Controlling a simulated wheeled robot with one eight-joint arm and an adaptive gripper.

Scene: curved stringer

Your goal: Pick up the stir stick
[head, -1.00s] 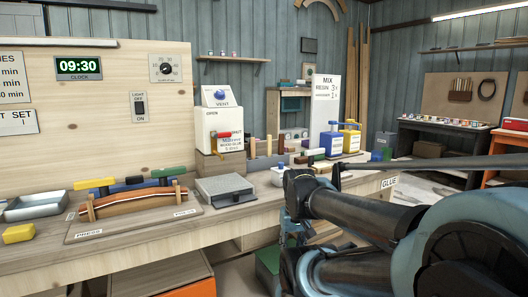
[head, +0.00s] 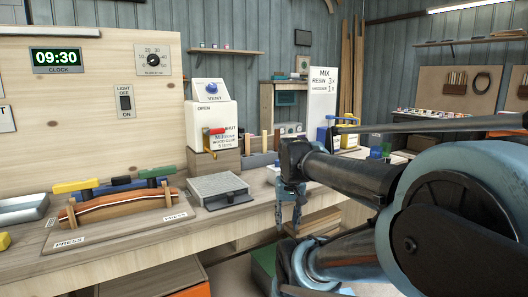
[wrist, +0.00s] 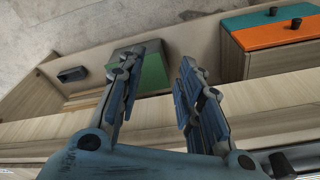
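I cannot make out a stir stick with certainty in either view. Small upright wooden pieces (head: 277,138) stand on the bench behind my arm, too small to identify. My gripper (head: 290,215) hangs at the bench's front edge in the head view, with fingers pointing down. In the wrist view my gripper (wrist: 168,55) has its two blue-grey fingers spread apart with nothing between them. My arm hides part of the bench around the mixing area.
The bench (head: 130,245) carries a wooden press (head: 118,215) with clamps, a grey flat-topped box (head: 217,188) and a white glue dispenser (head: 212,127). A MIX sign (head: 322,93) and a blue pump bottle (head: 323,136) stand farther right.

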